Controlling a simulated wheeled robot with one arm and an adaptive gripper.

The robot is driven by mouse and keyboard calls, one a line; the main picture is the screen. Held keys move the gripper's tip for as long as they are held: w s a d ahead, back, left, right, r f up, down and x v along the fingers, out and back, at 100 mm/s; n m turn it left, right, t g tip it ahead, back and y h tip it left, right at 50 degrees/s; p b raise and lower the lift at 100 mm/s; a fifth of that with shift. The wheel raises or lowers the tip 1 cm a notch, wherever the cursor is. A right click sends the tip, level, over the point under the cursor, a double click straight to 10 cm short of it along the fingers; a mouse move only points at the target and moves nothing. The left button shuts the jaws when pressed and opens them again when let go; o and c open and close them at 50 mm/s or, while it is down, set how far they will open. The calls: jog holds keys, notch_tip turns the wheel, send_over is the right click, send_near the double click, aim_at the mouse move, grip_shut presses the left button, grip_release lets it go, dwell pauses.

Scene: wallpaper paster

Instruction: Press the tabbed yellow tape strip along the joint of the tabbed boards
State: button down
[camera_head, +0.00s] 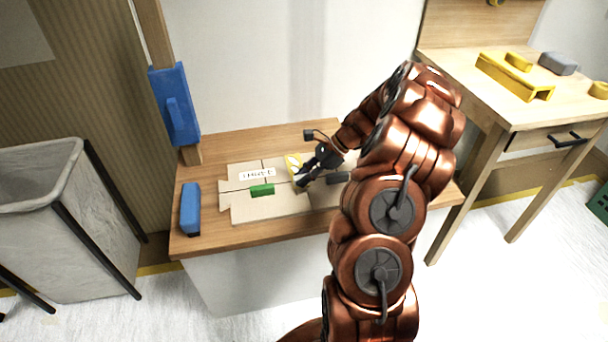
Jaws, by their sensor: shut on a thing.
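The pale tabbed boards (290,205) lie flat on the wooden bench, with dark joint lines between them. I cannot tell whether the strip touches the boards. A green block (262,190) lies on the boards left of my gripper. A white label with dark lettering (257,174) lies just above it.
The wooden bench (205,240) has a blue block (190,209) at its left end. A blue tool (174,105) is on the post behind. A grey bin (45,180) stands at left. A side table (480,75) at right holds yellow and grey pieces. My arm hides the bench's right part.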

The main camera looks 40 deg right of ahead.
jog(key=shift+f, duration=0.45)
jog(key=c, duration=1)
grip_release()
jog(key=v, duration=1)
jog(key=shift+d+r, duration=0.25)
jog(key=shift+d, duration=0.1)
jog(key=shift+s+d+r, duration=0.3)
jog(key=shift+d+r, duration=0.05)
jog(key=shift+r, duration=0.15)
